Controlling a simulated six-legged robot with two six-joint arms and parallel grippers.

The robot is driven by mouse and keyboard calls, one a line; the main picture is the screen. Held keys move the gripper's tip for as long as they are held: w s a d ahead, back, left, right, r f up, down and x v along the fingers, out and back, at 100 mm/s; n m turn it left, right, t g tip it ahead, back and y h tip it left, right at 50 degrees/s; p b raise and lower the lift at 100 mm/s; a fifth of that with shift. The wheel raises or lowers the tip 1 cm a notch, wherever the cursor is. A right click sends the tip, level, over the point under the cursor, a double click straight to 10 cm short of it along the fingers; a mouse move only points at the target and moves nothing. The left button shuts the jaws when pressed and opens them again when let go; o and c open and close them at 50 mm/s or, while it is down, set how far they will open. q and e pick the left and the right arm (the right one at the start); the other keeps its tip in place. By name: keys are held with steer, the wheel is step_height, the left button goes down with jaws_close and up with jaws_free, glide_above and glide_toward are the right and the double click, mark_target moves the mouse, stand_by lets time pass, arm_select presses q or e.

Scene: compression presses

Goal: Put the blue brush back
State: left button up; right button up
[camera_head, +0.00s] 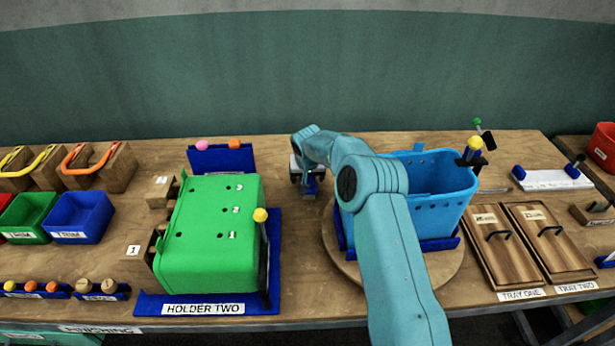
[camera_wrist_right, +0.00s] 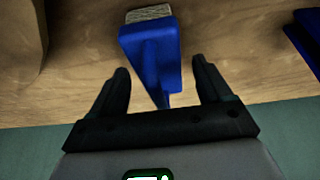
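The blue brush (camera_wrist_right: 152,50) shows in the wrist view, with pale bristles at its far end and a narrow handle towards my gripper. My right gripper (camera_wrist_right: 162,72) is open, one finger on each side of the brush with a gap to both. In the head view my right gripper (camera_head: 305,176) is over the back middle of the table, and a bit of the blue brush (camera_head: 311,187) shows under it. I cannot tell whether the brush touches the table. My left gripper is not in view.
The green press box (camera_head: 212,255) of HOLDER TWO stands left, with a blue rack (camera_head: 222,158) behind it. A light blue bin (camera_head: 440,190) on a round wooden board (camera_head: 440,280) stands right, partly behind my arm. Wooden trays (camera_head: 500,240) lie further right. The table middle is clear.

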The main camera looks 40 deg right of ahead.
steer(key=shift+s+r, duration=0.1)
steer(key=shift+s, duration=0.05)
steer(key=shift+r, duration=0.25)
steer(key=b+v, duration=0.2)
steer(key=v, duration=0.9)
steer(key=shift+a+r, duration=0.15)
steer(key=shift+r, duration=0.05)
